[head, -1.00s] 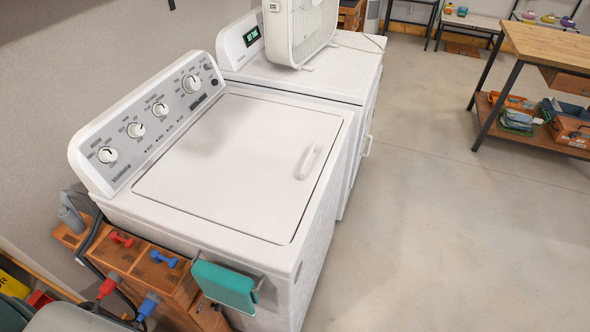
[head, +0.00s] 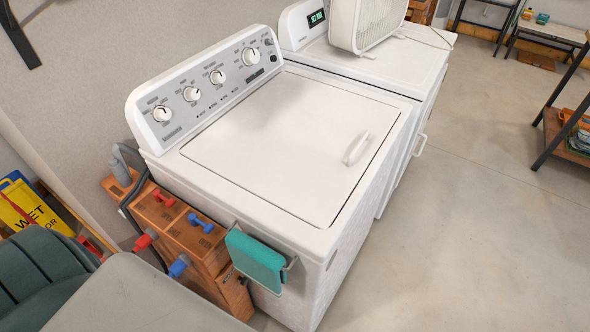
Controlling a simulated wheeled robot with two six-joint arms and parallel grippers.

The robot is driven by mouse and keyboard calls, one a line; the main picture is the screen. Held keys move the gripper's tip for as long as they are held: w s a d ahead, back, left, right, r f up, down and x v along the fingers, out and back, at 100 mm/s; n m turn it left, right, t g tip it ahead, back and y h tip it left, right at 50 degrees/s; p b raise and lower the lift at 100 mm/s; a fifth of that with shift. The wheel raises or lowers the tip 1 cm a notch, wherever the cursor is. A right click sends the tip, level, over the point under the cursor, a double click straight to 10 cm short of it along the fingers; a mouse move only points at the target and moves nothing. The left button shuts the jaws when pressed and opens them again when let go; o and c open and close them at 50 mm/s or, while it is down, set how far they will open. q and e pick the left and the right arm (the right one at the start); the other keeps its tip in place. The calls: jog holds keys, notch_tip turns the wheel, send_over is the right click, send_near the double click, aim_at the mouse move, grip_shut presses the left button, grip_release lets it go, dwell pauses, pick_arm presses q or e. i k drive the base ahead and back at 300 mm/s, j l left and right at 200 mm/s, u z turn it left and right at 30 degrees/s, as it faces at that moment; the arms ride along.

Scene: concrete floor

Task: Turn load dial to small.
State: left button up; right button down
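The white top-loading washer (head: 300,200) stands in the middle of the head view with its lid (head: 295,145) shut. Its grey control panel (head: 208,90) carries several round white dials in a row: a leftmost dial (head: 162,114), one beside it (head: 191,94), a third (head: 217,77), and a large one (head: 250,56) at the right end. The labels are too small to read, so I cannot tell which is the load dial or its setting. Neither of my grippers shows in the view.
A dryer (head: 400,65) with a box fan (head: 368,22) on top stands beyond the washer. A wooden box (head: 180,225) with valve handles and a teal towel (head: 256,262) sit at the washer's near side. Grey surfaces fill the lower left. Floor (head: 470,240) at right is clear.

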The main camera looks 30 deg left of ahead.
aim_at(160, 113)
jog(key=u, duration=1.65)
